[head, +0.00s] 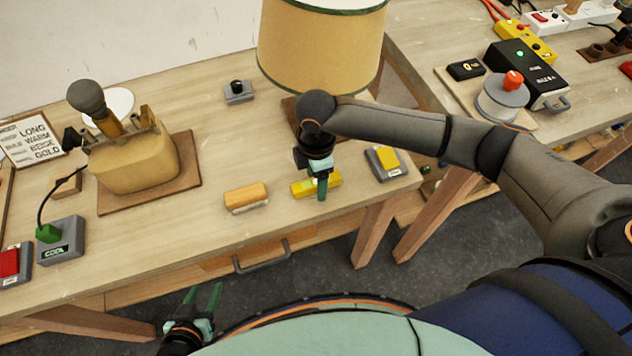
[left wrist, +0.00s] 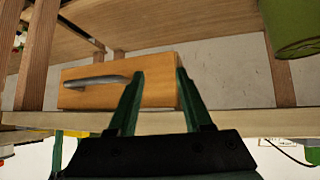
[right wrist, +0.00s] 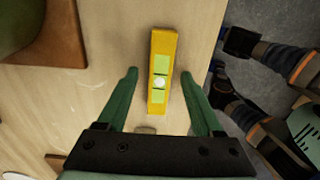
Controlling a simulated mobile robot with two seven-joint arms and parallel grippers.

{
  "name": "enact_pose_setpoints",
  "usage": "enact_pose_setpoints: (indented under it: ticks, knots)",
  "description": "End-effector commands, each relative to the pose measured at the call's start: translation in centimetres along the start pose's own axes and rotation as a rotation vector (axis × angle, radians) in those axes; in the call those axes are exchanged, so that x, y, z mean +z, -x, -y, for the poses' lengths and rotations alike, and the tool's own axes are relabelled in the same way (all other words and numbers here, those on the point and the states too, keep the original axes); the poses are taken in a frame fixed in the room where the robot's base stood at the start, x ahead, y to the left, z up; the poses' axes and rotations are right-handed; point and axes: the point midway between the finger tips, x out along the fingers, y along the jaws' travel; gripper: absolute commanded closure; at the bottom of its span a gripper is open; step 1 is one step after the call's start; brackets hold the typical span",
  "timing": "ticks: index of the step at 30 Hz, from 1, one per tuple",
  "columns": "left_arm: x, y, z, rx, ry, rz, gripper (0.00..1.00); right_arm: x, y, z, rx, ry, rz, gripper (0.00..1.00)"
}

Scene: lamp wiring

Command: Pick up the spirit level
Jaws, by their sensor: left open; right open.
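The spirit level is a short yellow bar with a green vial. It lies on the wooden table (head: 225,225) near its front edge, partly hidden by my right gripper in the head view (head: 334,181). In the right wrist view the spirit level (right wrist: 161,70) lies between the two open fingers. My right gripper (head: 322,190) is above it, open and empty; it also shows in the right wrist view (right wrist: 158,75). I cannot tell how high the fingers are above the bar. My left gripper (head: 205,298) is open and empty, low in front of the table.
An orange-topped block (head: 246,197) lies left of the level, and a grey box with a yellow button (head: 386,162) stands to its right. A large lampshade (head: 320,50) stands behind. A drawer handle (head: 262,258) juts from the table front.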

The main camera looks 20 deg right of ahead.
Motion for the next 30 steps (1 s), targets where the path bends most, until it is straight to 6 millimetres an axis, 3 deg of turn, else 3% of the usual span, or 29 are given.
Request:
enact_pose_setpoints:
  ticks: [2,20,30]
  knots:
    - [-0.03,-0.01,-0.01,0.000,0.001,-0.001,0.50,-0.02,0.02,0.00,0.000,0.000,0.000,0.32]
    - [-0.13,-0.05,0.02,-0.001,0.001,-0.002,0.50,-0.01,0.08,-0.01,0.000,-0.001,0.000,1.00]
    - [-0.15,-0.05,0.02,-0.001,0.001,-0.003,0.50,-0.01,0.10,-0.03,0.000,-0.001,-0.001,1.00]
